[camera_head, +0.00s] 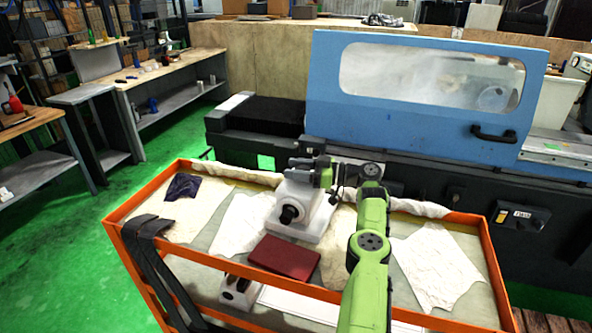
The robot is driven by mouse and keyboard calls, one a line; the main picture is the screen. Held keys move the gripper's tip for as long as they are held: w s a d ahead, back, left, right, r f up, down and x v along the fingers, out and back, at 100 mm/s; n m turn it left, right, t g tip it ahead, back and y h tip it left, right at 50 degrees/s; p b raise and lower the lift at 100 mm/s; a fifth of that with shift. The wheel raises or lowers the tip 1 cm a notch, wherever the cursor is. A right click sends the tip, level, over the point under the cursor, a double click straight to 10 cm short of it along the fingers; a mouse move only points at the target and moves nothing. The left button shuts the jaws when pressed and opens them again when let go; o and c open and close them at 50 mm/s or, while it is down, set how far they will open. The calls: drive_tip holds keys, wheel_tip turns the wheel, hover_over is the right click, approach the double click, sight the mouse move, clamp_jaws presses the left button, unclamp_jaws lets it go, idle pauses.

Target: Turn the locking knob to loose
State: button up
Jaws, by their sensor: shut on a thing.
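A white fixture with a grey upper head (300,190) stands on a white base plate on the orange cart. A round black knob (290,214) shows on its front, clear of my gripper. My gripper (331,176) is at the right side of the upper head, at the end of my green arm. It is shut on a small part there, apparently the locking knob. That part is hidden by the jaws and too small to make out, so its turned position cannot be told.
The orange cart (488,262) has a raised rim and holds cloths, a dark red box (285,257) and a dark strap (160,250). The grinder with its blue door (420,125) stands close behind. Green floor is clear at the left.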

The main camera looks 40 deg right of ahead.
sight(297, 168)
drive_tip(key=shift+f, duration=0.15)
drive_tip(key=o, duration=0.6)
drive_tip(key=shift+s, duration=0.1)
drive_tip(key=o, duration=0.4)
drive_tip(key=shift+s+a, duration=0.1)
wheel_tip(297, 168, up, 10)
drive_tip(key=p, duration=0.5)
